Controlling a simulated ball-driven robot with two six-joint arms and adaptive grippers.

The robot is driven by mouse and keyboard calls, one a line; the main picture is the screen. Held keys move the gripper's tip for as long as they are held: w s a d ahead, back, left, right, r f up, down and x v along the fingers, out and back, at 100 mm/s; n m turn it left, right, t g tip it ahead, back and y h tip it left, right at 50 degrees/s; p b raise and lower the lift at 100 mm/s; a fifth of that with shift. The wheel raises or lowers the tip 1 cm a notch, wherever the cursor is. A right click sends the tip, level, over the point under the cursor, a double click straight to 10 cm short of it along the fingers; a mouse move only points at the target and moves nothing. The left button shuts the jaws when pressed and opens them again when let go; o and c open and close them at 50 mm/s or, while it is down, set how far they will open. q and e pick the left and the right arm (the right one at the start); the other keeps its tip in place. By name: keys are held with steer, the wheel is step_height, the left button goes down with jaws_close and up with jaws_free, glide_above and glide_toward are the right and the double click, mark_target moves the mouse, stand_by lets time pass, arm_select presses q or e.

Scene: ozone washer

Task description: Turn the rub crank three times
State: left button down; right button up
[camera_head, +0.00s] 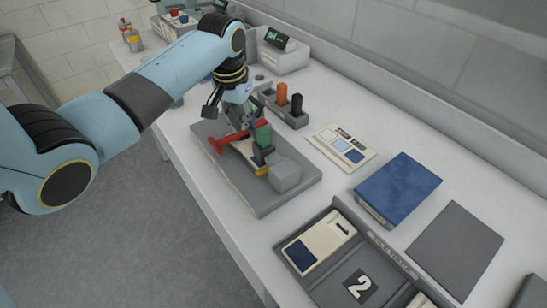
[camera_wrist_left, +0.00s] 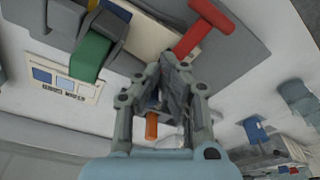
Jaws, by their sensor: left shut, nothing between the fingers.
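The red crank (camera_head: 226,141) is on the grey base plate (camera_head: 262,207) of a bench device, beside a green block (camera_head: 263,134) and a grey block (camera_head: 285,175). My left gripper (camera_head: 243,121) is shut and empty just over the crank, and it hides part of it. In the left wrist view the red crank (camera_wrist_left: 206,27) shows as a T-shaped bar, with its stem end close to the shut fingertips (camera_wrist_left: 176,64). I cannot tell whether they touch. The green block (camera_wrist_left: 90,56) is to the left there. My right gripper is not in view.
A grey holder (camera_head: 293,119) with an orange and a black piece stands behind the device. A card with coloured squares (camera_head: 341,147), a blue box (camera_head: 398,188) and a grey tray marked 2 (camera_head: 335,215) are to the right. The bench's front edge runs close to the plate.

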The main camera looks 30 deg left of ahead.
arm_select(q)
steer(key=shift+w, duration=0.55)
steer(key=shift+w+d, duration=0.1)
steer(key=shift+w+d+b, duration=0.2)
steer(key=shift+w+d, duration=0.05)
steer(key=shift+w, duration=0.25)
steer(key=shift+w+d+b, duration=0.2)
steer(key=shift+w+d, duration=0.05)
steer(key=shift+w, duration=0.25)
steer(key=shift+w+d+r, duration=0.1)
steer(key=shift+w+d, duration=0.7)
steer(key=shift+d, duration=0.1)
steer(key=shift+w, duration=0.15)
